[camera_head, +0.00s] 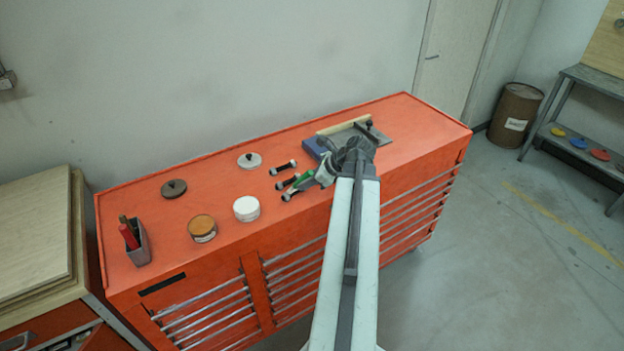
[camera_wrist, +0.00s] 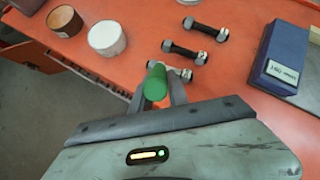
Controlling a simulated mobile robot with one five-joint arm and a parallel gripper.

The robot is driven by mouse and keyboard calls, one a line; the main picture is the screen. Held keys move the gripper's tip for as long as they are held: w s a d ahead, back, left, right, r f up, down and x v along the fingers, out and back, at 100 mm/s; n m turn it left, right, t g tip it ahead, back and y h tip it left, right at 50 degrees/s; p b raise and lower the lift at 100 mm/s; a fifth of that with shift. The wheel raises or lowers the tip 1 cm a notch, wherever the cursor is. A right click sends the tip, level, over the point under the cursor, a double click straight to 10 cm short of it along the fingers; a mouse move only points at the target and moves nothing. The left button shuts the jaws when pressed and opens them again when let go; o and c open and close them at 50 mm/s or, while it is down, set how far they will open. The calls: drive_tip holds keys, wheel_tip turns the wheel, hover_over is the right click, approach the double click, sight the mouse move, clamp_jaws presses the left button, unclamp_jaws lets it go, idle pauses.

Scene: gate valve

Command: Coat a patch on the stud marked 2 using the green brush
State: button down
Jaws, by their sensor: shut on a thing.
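My gripper (camera_head: 315,178) is shut on the green brush (camera_head: 303,181), above the front part of the orange cabinet top. In the wrist view my gripper (camera_wrist: 157,92) has its fingers on either side of the green brush (camera_wrist: 156,80); I see its handle end-on, and its bristles are hidden. Three dark studs with metal nuts lie in a row: a far stud (camera_wrist: 207,28), a middle stud (camera_wrist: 187,51) and a near stud (camera_wrist: 186,73). The brush partly covers the near stud's left end; I cannot tell whether they touch. No stud number is readable.
On the cabinet top (camera_head: 225,176) are an open white jar (camera_head: 246,209), a brown-topped jar (camera_head: 203,228), a dark lid (camera_head: 173,188), a white lid (camera_head: 249,160) and a grey holder (camera_head: 139,249) with a red-handled brush. A blue box (camera_wrist: 281,56) lies right of the studs.

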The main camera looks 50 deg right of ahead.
drive_tip(key=shift+w+a, duration=0.2)
drive_tip(key=shift+a, duration=0.5)
drive_tip(key=shift+r, duration=0.1)
wheel_tip(320, 180, up, 6)
drive_tip(key=p, duration=0.6)
wheel_tip(320, 180, up, 3)
drive_tip(key=p, duration=0.3)
drive_tip(key=shift+r, duration=0.1)
drive_tip(key=shift+f, duration=0.2)
